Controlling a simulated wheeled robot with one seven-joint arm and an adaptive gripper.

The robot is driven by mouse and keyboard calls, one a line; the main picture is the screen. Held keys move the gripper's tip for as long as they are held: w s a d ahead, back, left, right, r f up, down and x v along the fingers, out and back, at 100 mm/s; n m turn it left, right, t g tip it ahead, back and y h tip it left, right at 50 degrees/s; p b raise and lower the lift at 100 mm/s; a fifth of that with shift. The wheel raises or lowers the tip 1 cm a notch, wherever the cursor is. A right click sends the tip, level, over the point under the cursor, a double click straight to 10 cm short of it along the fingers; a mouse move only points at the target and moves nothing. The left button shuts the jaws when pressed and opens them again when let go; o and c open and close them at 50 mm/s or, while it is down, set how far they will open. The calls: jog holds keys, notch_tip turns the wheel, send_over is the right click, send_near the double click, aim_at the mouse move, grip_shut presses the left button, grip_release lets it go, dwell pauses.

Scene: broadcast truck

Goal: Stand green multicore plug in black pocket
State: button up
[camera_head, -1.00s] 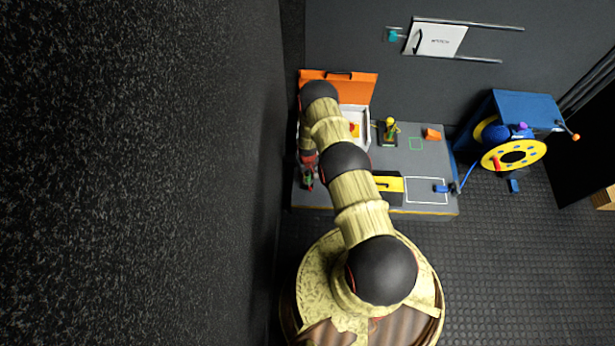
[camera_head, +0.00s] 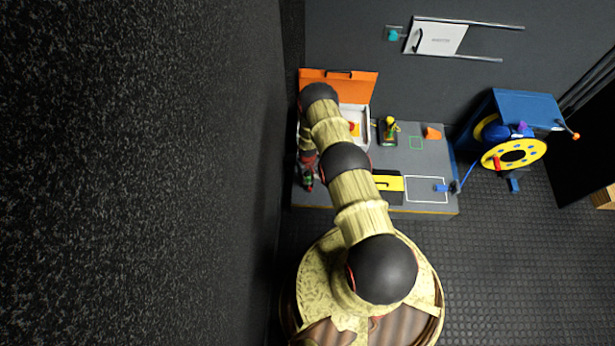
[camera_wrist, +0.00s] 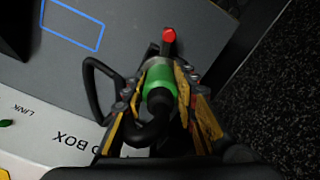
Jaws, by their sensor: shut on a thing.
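My gripper (camera_wrist: 165,105) is shut around the green multicore plug (camera_wrist: 158,80), which shows between the fingers in the wrist view. A black cable loops from the plug to the left. A red-tipped piece (camera_wrist: 168,36) shows just beyond the plug. In the head view my gripper (camera_head: 308,180) is at the left end of the grey bench top, partly hidden by my arm. A black holder (camera_head: 387,141) with a yellow-topped piece in it stands at the back middle of the bench; I cannot tell whether it is the black pocket.
An open orange-lidded case (camera_head: 355,88) stands behind my arm. A black and yellow box (camera_head: 390,184), an orange block (camera_head: 432,134) and a blue connector (camera_head: 441,188) are on the bench (camera_head: 420,165). A yellow cable reel (camera_head: 514,153) is at the right. A blue outline (camera_wrist: 72,24) marks the bench.

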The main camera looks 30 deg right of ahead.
jog(key=o, duration=1)
jog(key=shift+o, duration=0.4)
jog(key=shift+r, duration=0.55)
notch_tip(320, 180, up, 11)
jog(key=shift+f, duration=0.1)
